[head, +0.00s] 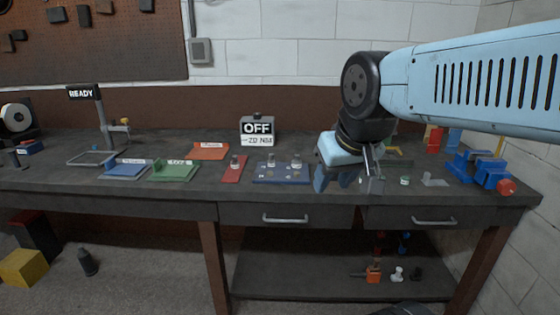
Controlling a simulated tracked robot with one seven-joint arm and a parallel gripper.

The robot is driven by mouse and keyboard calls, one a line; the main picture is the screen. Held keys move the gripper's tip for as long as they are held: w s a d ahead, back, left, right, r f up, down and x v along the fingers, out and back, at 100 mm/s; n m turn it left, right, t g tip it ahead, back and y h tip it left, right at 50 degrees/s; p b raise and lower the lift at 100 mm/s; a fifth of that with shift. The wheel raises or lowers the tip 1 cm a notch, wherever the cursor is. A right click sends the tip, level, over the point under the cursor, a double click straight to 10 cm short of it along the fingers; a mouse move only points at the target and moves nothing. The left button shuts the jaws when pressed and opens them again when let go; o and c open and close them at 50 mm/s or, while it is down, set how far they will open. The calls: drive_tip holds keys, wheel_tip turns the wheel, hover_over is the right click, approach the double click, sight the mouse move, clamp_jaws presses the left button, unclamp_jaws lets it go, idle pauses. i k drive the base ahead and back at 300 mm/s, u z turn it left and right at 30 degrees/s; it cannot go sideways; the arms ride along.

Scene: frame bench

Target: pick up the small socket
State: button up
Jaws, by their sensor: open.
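A blue tray (283,178) lies on the bench left of my gripper, with small metallic cylinders on it. One cylinder (270,160) is at its middle and another (296,161) is toward its right side. A similar small cylinder (235,161) stands on a red plate further left. These look like sockets, but I cannot tell which is the small one. My gripper (336,178) is open and points down, just right of the blue tray and apart from the cylinders. What lies directly behind the gripper is hidden.
An "OFF" sign box (257,131) stands behind the tray. Blue (125,171), green (174,171) and orange (210,151) trays lie to the left. A small green-topped item (405,180) and a blue vise (480,169) are at right. The bench front between the trays is clear.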

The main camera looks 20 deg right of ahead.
sight(271, 162)
drive_tip(key=z, duration=0.1)
drive_tip(key=i, duration=1)
drive_tip(key=u, duration=0.05)
